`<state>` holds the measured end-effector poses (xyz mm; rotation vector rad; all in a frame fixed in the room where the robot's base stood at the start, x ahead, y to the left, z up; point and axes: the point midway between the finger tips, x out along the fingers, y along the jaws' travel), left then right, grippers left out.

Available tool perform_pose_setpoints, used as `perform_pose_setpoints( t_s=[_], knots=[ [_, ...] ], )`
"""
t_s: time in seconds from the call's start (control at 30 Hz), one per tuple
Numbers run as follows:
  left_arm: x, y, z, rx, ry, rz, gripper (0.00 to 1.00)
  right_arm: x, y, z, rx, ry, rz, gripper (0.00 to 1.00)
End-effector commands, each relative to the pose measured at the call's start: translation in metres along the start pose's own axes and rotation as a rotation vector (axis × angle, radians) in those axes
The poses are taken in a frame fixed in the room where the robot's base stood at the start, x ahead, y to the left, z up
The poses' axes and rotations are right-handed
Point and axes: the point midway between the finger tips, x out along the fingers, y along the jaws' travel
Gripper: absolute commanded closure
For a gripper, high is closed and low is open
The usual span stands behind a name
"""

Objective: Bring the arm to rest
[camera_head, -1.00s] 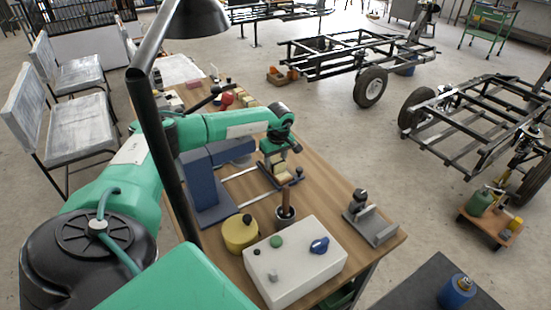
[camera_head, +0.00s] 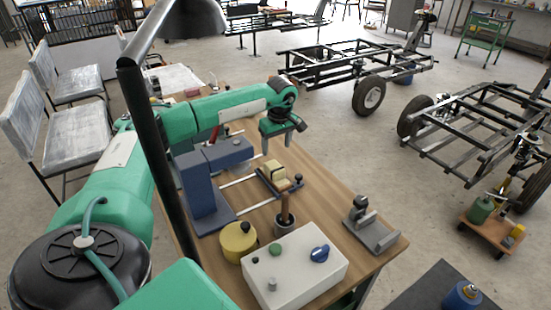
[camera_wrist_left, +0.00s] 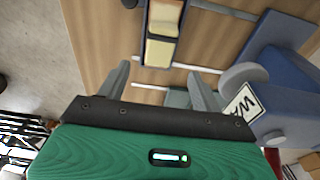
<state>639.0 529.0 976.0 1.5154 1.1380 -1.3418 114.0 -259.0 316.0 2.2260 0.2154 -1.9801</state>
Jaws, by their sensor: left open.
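My left arm (camera_head: 125,165) is green and comes in from the left across the workbench. Its gripper (camera_head: 277,144) hangs above the far right part of the bench, open, with its fingers pointing down and nothing between them. In the wrist view the two grey fingers (camera_wrist_left: 160,88) stand apart over bare wood and a rail. The small sliding carriage with pale yellow blocks (camera_head: 278,176) sits on the metal rails nearer than the gripper, apart from it. It also shows at the top of the wrist view (camera_wrist_left: 163,35). My right gripper does not show.
A blue machine body (camera_head: 205,190) stands left of the rails. A white control box (camera_head: 295,268), a yellow cylinder (camera_head: 239,241) and a grey fixture (camera_head: 372,232) are at the near end. A black lamp post (camera_head: 155,150) rises close by. Cart frames stand right on open floor.

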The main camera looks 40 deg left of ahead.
Motion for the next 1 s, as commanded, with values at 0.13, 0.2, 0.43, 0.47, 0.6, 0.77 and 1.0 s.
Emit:
perform_pose_setpoints(
  t_s=[0.13, 0.2, 0.43, 0.47, 0.6, 0.77, 1.0],
  knots=[
    [-0.014, 0.000, 0.000, 0.000, 0.000, 0.001, 0.33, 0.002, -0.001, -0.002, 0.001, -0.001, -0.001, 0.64],
    [-0.017, 0.000, 0.000, 0.000, 0.000, 0.000, 0.33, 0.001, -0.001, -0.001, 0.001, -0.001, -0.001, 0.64],
    [-0.018, 0.000, 0.000, 0.000, 0.000, -0.001, 0.33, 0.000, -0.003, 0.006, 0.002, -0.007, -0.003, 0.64],
    [-0.018, 0.000, 0.000, 0.000, 0.000, -0.001, 0.33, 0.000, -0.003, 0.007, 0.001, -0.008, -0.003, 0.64],
    [-0.018, 0.000, 0.000, 0.000, 0.000, -0.001, 0.33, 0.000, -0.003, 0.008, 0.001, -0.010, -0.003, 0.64],
    [-0.018, 0.000, 0.000, 0.000, 0.000, -0.001, 0.33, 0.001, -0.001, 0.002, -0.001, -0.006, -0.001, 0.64],
    [-0.050, 0.000, -0.004, -0.001, 0.000, 0.000, 0.33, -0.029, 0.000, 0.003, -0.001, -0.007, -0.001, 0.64]
  ],
)
